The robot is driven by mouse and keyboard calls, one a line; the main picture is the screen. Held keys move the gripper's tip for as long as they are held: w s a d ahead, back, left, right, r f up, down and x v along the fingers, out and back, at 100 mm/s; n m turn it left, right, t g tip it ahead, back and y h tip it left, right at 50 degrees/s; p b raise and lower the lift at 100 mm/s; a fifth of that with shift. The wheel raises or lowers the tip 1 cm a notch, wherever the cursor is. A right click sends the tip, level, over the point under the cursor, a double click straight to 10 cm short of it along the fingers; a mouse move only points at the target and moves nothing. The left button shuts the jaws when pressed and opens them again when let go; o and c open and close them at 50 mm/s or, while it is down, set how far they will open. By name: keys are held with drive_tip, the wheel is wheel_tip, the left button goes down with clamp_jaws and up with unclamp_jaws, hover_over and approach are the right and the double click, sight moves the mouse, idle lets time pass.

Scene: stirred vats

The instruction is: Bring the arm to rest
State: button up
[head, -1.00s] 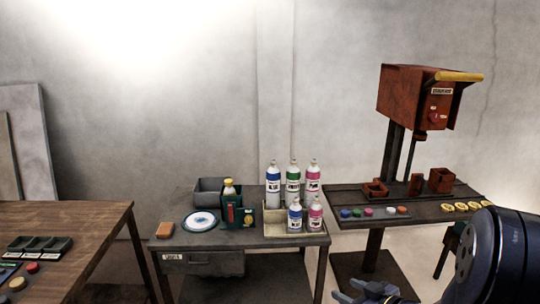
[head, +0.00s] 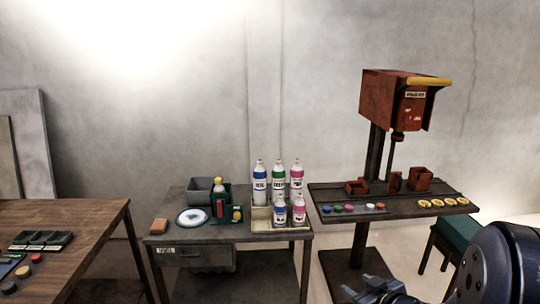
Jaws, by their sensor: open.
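My gripper (head: 358,287) shows at the bottom edge, right of centre. Its dark fingers point left, with the rest cut off by the picture's edge. It is open, and I see nothing between the fingers. My dark rounded arm link fills the bottom right corner.
A red stirrer machine (head: 392,98) stands on a dark table (head: 345,196). A wooden table (head: 95,211) is left; a green-topped stool (head: 458,232) is right.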

drive_tip(key=s+d+r+m+g+h+p, duration=0.25)
drive_tip(key=s+r+m+h+p, duration=0.2)
drive_tip(key=s+r+h, duration=0.35)
drive_tip(key=s+a+r+g+y+p, duration=0.1)
drive_tip(key=s+a+r+g+p, duration=0.1)
drive_tip(key=s, duration=0.4)
drive_tip(key=s+a+r+g+y+p, duration=0.1)
drive_tip(key=s+a+r+g+p, duration=0.1)
drive_tip(key=s, duration=0.5)
drive_tip(key=shift+s+a+m+y+p, duration=0.35)
drive_tip(key=shift+a+p, duration=0.35)
drive_tip(key=shift+p, duration=0.45)
drive_tip(key=shift+g, duration=0.25)
